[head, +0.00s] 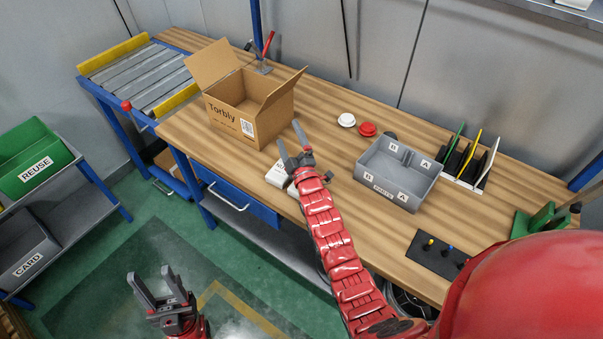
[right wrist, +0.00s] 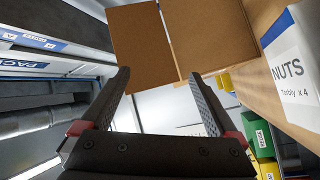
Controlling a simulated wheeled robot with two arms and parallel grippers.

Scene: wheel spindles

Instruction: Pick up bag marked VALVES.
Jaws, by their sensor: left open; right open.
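No bag marked VALVES can be read in either view. A white packet marked NUTS (right wrist: 289,70) shows at the right edge of the right wrist view, beside my right gripper (right wrist: 158,76). In the head view a white item (head: 279,175) lies on the bench just left of my right wrist, partly hidden by it; its marking cannot be read. My right gripper (head: 289,135) is open and empty, just right of the open cardboard box marked Torbly (head: 222,117). My left gripper (head: 150,275) is open and empty over the floor, in front of the bench.
A roller conveyor (head: 140,80) adjoins at left. A shelf with a green REUSE bin (head: 38,160) stands far left.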

